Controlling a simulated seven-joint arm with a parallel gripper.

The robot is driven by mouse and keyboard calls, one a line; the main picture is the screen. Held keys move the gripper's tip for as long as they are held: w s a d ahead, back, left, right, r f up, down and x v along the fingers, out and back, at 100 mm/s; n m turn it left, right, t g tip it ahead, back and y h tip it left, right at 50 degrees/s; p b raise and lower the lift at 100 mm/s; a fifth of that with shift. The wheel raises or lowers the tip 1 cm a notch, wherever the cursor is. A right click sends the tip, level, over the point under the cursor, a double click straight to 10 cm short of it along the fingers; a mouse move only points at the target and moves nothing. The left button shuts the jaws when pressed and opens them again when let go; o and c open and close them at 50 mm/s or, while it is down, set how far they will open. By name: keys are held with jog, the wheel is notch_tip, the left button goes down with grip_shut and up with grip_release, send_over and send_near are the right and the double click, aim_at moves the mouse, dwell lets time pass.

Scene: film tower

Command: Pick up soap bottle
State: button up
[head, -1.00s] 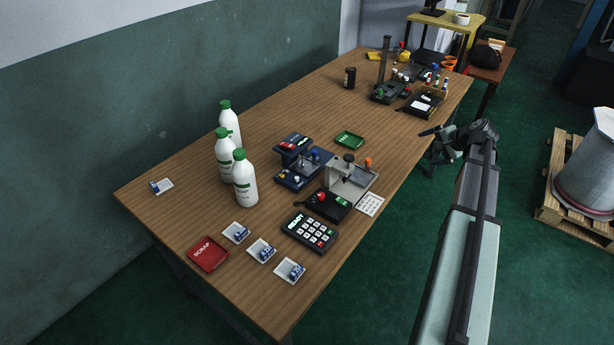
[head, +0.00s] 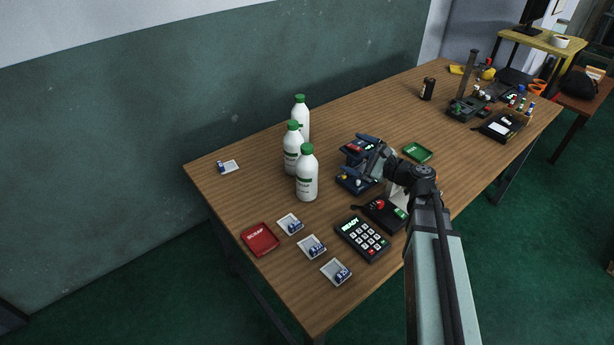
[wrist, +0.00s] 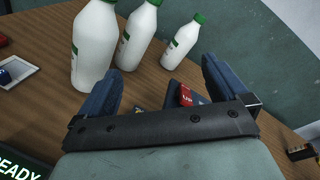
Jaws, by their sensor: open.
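Three white soap bottles with green caps stand upright in a row on the wooden table: the near bottle (head: 307,177), the middle bottle (head: 292,153) and the far bottle (head: 301,120). They also show in the wrist view as the large near bottle (wrist: 93,45), the middle one (wrist: 137,38) and the smallest one (wrist: 181,44). My gripper (head: 368,157) is open and empty, to the right of the bottles and above the dark blue devices. In the wrist view its two blue fingers (wrist: 160,80) are spread apart, with the bottles beyond them. None is between the fingertips.
A keypad (head: 363,238) reading READY, a red SCRAP tray (head: 260,239) and small white trays (head: 312,247) lie in front of the bottles. A green tray (head: 417,152) is right of my gripper. The left table end holds one small tray (head: 229,167). A wall stands behind.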

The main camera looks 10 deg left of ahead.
aim_at(307, 164)
jog(key=s+a+f+m, duration=0.1)
jog(key=s+a+m, duration=0.1)
jog(key=s+a+f+m+y, duration=0.1)
jog(key=s+a+m, duration=0.1)
jog(key=a+m, duration=0.1)
jog(key=s+a+f+m, duration=0.1)
jog(key=s+a+m, duration=0.1)
jog(key=a, duration=0.1)
jog(key=shift+f, duration=0.3)
jog(key=shift+a+m, duration=0.3)
jog(key=shift+x, duration=3.55)
jog(key=shift+r, duration=0.1)
jog(key=shift+c, duration=0.5)
jog(key=c, duration=1.4)
jog(key=shift+c, duration=0.2)
